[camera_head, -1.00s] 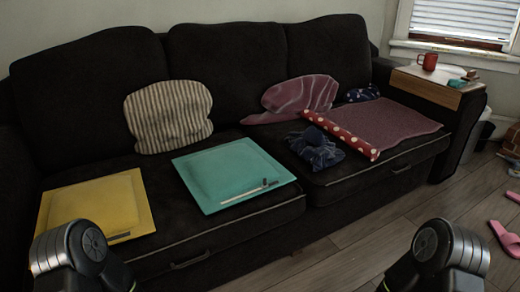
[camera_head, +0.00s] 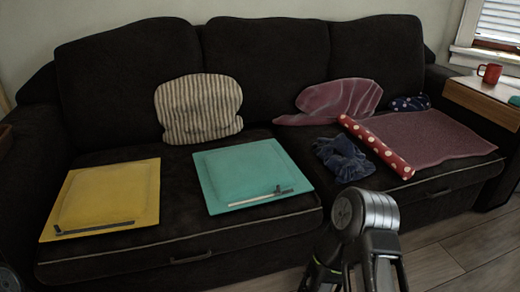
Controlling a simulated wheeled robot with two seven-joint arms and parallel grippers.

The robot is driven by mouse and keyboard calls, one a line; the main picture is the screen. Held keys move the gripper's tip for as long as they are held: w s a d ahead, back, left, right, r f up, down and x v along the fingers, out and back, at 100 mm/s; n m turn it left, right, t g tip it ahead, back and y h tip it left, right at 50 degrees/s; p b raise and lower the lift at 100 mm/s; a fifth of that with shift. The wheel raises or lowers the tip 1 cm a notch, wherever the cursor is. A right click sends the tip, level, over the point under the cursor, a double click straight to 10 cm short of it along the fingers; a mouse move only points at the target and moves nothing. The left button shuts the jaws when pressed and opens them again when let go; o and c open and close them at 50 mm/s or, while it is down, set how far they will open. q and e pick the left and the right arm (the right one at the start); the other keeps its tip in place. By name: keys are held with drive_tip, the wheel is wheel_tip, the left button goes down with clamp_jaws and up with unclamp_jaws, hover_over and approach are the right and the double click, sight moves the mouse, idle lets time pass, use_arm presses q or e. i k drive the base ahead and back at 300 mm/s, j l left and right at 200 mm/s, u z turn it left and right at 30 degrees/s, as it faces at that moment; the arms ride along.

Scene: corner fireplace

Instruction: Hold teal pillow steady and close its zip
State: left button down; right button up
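The teal pillow (camera_head: 240,170) lies flat on the middle of the black sofa's seat. Its zip (camera_head: 258,199) is a pale strip along the front edge, with a small dark slider (camera_head: 278,190) near the right end. Nothing of mine touches the pillow. A grey and black joint of my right arm shows at the bottom, in front of the sofa and right of the pillow; its fingertips cannot be made out. Only a dark bit of my left side shows in the bottom left corner, and the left gripper is out of view.
A yellow pillow (camera_head: 108,196) with a dark strip lies to the left. A striped cushion (camera_head: 198,110) leans behind. A navy cloth (camera_head: 342,158), a dotted red roll (camera_head: 377,147) and a mauve mat (camera_head: 430,135) lie to the right. A red mug (camera_head: 489,73) stands on the armrest tray.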

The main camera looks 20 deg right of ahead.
sight(278, 193)
drive_tip(key=l+u, duration=0.15)
drive_tip(key=l, duration=0.7)
drive_tip(key=k+l+u, duration=0.15)
drive_tip(key=l, duration=0.7)
drive_tip(key=i, duration=0.05)
